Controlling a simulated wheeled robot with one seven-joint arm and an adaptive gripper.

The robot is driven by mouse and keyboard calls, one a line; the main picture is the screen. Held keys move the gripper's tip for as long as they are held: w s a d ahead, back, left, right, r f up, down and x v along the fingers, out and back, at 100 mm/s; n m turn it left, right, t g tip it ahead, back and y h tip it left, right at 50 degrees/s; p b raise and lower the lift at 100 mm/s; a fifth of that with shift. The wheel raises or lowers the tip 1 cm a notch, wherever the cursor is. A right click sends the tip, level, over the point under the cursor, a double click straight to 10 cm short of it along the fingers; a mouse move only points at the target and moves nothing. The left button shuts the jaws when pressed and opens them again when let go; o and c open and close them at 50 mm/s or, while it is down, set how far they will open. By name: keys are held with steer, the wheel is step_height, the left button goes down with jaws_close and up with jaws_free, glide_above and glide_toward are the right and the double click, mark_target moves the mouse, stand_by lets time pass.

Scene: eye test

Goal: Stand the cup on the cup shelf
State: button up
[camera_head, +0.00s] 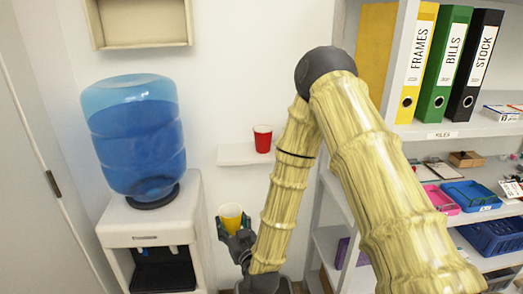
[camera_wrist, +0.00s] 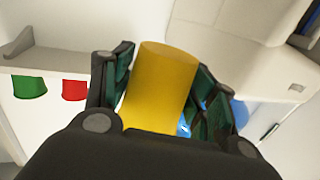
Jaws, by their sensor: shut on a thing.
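A yellow cup (camera_head: 231,212) is held in my gripper (camera_head: 233,230), low in front of the wall, between the water dispenser and my arm. In the wrist view the same yellow cup (camera_wrist: 158,90) fills the space between the dark green finger pads. My gripper is shut on its sides. The cup looks roughly upright in the head view. The cup shelf (camera_head: 233,155) is a small white wall ledge above and to the right of the held cup, apart from it. My arm hides the shelf's right part. The shelf (camera_wrist: 50,62) also shows at left in the wrist view, which looks upside down.
A red cup (camera_head: 263,140) stands on the shelf. The wrist view also shows a green cup (camera_wrist: 30,88) beside it. Bare shelf shows left of the red cup. The water dispenser (camera_head: 155,222) with its blue bottle (camera_head: 138,145) stands left; a storage rack (camera_head: 436,130) stands right.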

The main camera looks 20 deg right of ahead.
steer(key=w+d+r+p, duration=0.1)
steer(key=w+r, duration=0.2)
steer(key=r, duration=0.7)
steer(key=w+d+r, duration=0.1)
steer(key=w+r, duration=0.2)
steer(key=r, duration=0.7)
steer(key=p, duration=0.4)
glide_above(239, 156)
steer(key=shift+w+d+f, duration=0.15)
steer(key=shift+w+f, duration=0.05)
steer(key=shift+f, duration=0.55)
steer(key=shift+f+p, duration=0.6)
steer(key=shift+f, duration=1.15)
steer(key=shift+f, duration=0.15)
steer(key=o, duration=0.4)
